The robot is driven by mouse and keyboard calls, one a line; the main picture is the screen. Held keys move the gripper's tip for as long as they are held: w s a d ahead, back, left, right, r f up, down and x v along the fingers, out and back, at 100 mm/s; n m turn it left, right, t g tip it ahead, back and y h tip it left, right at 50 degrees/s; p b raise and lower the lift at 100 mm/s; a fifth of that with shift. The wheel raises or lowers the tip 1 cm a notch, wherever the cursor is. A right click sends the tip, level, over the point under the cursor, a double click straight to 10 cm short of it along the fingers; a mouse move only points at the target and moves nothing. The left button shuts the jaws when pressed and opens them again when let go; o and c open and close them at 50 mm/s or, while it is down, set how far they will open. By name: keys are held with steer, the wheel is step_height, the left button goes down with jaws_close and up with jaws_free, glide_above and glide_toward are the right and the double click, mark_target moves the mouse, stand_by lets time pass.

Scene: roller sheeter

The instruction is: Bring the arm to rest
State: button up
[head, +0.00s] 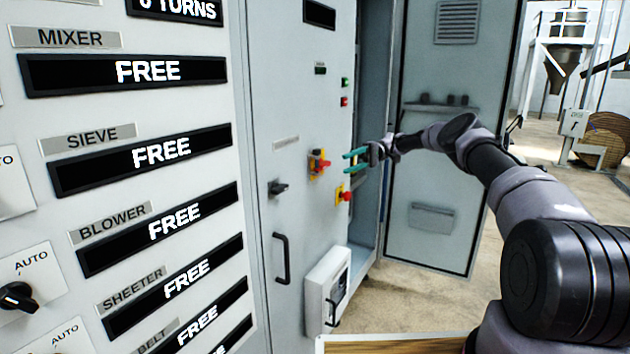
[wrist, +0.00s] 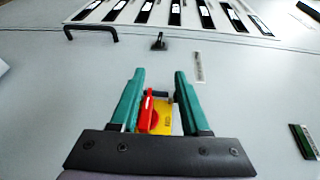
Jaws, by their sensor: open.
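My arm reaches from the lower right of the head view toward a grey cabinet (head: 270,110). My gripper (head: 352,160) has two green fingers. They are apart, with nothing held between them. They point at a red rotary switch on a yellow plate (head: 319,163) on the cabinet front. In the wrist view my gripper (wrist: 157,78) is seen with the red switch (wrist: 150,112) and yellow plate (wrist: 163,118) showing between its fingers. I cannot tell whether the fingers touch the switch.
A red button on yellow (head: 345,196) sits just below my gripper. A black knob (head: 278,187), a handle (head: 281,258) and a white box (head: 327,290) are on the cabinet front. An open cabinet door (head: 445,130) stands behind my arm. A label panel (head: 130,180) fills the left.

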steer(key=s+a+r+m+t+h, duration=0.1)
steer(key=s+r+m+t+h, duration=0.2)
steer(key=s+r+t+h, duration=0.95)
steer(key=s+d+r+m+t, duration=0.2)
steer(key=s+d+m, duration=0.1)
steer(key=s, duration=0.6)
steer(key=s+d+r+m+t+y, duration=0.1)
steer(key=s+d+r+m, duration=0.2)
steer(key=s+d, duration=0.3)
steer(key=s+d+r+m+t, duration=0.2)
steer(key=s+d, duration=0.3)
steer(key=s, duration=0.7)
steer(key=shift+s+d+r+m+t, duration=0.2)
steer(key=shift+s+r+m+t, duration=0.1)
steer(key=shift+r+m+t, duration=0.15)
steer(key=shift+o, duration=0.3)
steer(key=shift+y, duration=0.25)
